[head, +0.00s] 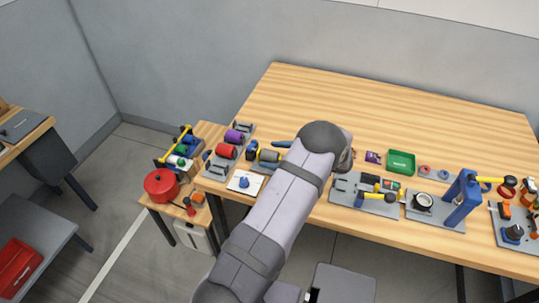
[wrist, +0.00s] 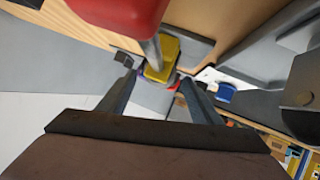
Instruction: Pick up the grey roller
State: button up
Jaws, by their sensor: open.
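In the head view, a small grey cylinder with a yellowish end, which looks like the grey roller (head: 268,156), lies on the wooden bench to the left of my arm, near red and purple rollers. Its exact shape is too small to tell. In the wrist view, my gripper (wrist: 158,80) is open, with its two fingers apart. Beyond the fingertips is a yellow block (wrist: 160,58) with a grey shaft and a large red part (wrist: 120,15). I cannot pick out the grey roller for sure in the wrist view. My arm hides my gripper in the head view.
A red roller (head: 227,152) and a purple roller (head: 233,136) sit on a grey holder. A white plate with a blue part (head: 244,182) is in front. A green tray (head: 401,161) and a blue press frame (head: 461,200) stand to the right. The bench's back is clear.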

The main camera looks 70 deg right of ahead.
jog(key=c, duration=1.3)
jog(key=shift+o, duration=0.2)
